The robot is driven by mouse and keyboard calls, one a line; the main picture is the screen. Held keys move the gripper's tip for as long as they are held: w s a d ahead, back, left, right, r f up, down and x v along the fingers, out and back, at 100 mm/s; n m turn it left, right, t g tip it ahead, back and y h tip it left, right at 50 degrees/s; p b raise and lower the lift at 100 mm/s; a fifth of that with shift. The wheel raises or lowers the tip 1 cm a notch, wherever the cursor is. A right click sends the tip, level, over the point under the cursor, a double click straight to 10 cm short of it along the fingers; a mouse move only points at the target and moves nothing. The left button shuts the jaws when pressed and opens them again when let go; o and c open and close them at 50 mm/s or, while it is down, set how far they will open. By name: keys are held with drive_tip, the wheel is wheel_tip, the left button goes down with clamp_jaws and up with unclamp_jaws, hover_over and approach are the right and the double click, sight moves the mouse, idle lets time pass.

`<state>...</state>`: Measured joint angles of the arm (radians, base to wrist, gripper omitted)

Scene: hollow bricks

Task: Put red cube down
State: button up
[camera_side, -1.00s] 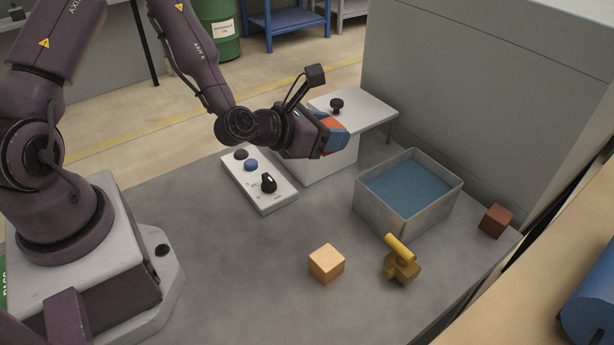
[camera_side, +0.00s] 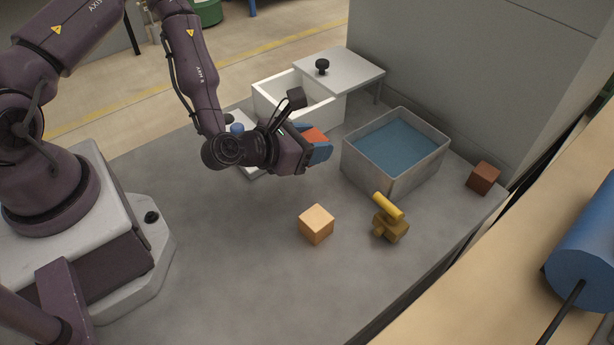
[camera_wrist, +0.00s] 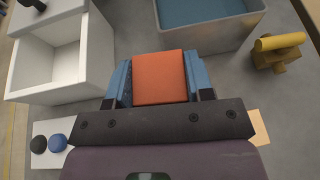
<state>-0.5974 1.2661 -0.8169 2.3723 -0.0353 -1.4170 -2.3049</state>
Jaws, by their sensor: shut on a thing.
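The red cube (camera_wrist: 160,78) looks orange-red and sits between the blue fingers of my gripper (camera_side: 318,148). My gripper is shut on the cube, with a blue finger on each side in the wrist view. It holds the cube above the grey table (camera_side: 240,270), in front of the white open box and left of the grey bin. In the side view the cube (camera_side: 314,136) is partly hidden by the fingers.
A white open box (camera_side: 275,100) stands behind, beside a raised plate with a black knob (camera_side: 322,66). A grey bin (camera_side: 395,180) has a blue floor. A tan cube (camera_side: 316,225), a yellow part (camera_side: 389,225) and a brown cube (camera_side: 483,178) are on the table. The front-left table is clear.

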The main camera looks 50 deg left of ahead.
sight(307, 179)
drive_tip(key=shift+s+a+f+y, duration=0.2)
drive_tip(key=shift+f+y, duration=0.1)
drive_tip(key=shift+f, duration=0.05)
drive_tip(key=shift+w+a+r+n, duration=0.2)
drive_tip(key=shift+w+a+n, duration=0.05)
drive_tip(key=shift+a+n, duration=0.15)
wheel_tip(307, 179, down, 2)
drive_tip(key=shift+a+f, duration=0.1)
drive_tip(key=shift+f, duration=2.55)
drive_tip(key=shift+f, duration=0.2)
drive_tip(key=o, duration=1)
drive_tip(key=shift+r, duration=0.1)
